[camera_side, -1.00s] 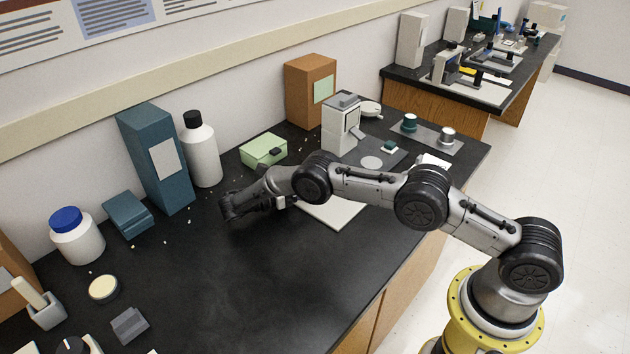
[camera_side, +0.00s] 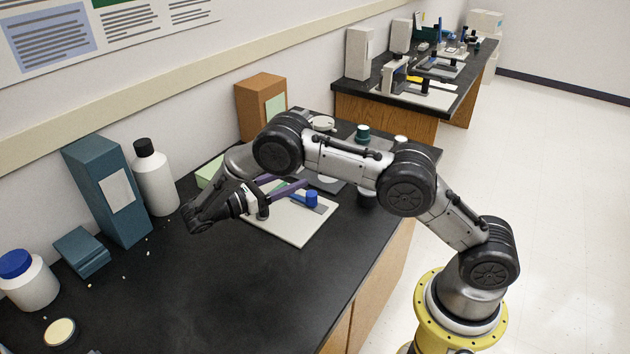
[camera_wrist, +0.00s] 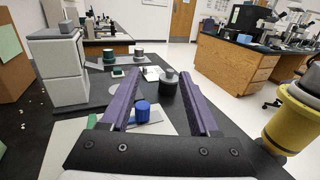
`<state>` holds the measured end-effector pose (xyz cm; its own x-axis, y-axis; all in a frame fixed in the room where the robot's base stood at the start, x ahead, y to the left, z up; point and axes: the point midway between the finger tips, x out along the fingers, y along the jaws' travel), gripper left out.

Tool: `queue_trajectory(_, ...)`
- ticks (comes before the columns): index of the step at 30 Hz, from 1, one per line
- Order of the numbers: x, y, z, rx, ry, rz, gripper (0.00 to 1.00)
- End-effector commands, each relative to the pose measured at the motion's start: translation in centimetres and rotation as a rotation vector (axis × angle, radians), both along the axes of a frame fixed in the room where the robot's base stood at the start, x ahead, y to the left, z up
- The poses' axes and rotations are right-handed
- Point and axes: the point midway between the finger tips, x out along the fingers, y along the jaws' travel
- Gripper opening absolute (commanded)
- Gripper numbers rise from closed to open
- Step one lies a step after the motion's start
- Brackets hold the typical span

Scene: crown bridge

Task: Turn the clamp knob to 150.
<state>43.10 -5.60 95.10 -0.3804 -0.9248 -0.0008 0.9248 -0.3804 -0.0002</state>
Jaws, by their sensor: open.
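A blue knob (camera_side: 312,198) stands upright on a grey-blue strip on the pale board (camera_side: 290,228); I take it to be the clamp knob. In the wrist view the knob (camera_wrist: 143,113) shows low between the two purple fingers, nearer the left one. No scale or pointer can be read on it. My gripper (camera_side: 292,182) is open and empty, its fingers pointing right above the board. In the wrist view the gripper (camera_wrist: 163,77) has its fingers wide apart, with the knob not gripped. A green part (camera_wrist: 92,121) lies beside the left finger, partly hidden.
A dark bottle-like object (camera_wrist: 170,85) stands beyond the knob, near the right finger. A grey-white instrument (camera_wrist: 60,70) stands at left. An orange-brown box (camera_side: 262,105), white bottle (camera_side: 153,180) and teal box (camera_side: 108,190) line the wall. The black bench front is largely clear.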

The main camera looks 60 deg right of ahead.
Motion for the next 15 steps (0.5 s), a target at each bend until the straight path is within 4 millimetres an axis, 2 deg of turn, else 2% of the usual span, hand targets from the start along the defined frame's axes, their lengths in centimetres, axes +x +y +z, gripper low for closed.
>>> queue_trajectory(9,-5.2,0.7,2.3,-0.001,0.001,0.003,0.62)
queue_trajectory(15,-7.2,1.0,3.2,-0.001,0.000,0.001,0.62)
